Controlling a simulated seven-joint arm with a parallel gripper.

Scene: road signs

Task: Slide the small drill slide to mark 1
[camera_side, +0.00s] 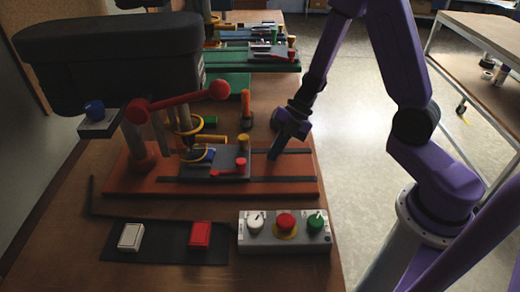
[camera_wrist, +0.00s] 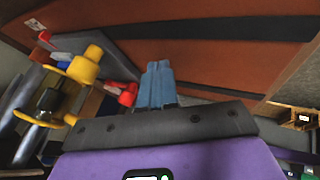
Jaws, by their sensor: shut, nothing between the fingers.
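A grey slide plate (camera_side: 228,165), which looks like the drill slide, sits on the orange base (camera_side: 130,187) between dark rails. It carries a yellow knob (camera_side: 243,141) and a red lever (camera_side: 227,171). In the wrist view the grey plate (camera_wrist: 115,52) is on the upper left, with the yellow knob (camera_wrist: 84,66) and the red knob (camera_wrist: 127,94) in front. My gripper (camera_side: 274,154) is shut and empty, pointing down just right of the plate, low over the base. Its fingers (camera_wrist: 157,86) show together in the wrist view. Contact with the plate cannot be told. I cannot read mark 1.
A control box (camera_side: 284,233) with white, red and green knobs stands in front, beside a black mat (camera_side: 165,243). Green and blue fixtures (camera_side: 255,55) stand behind.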

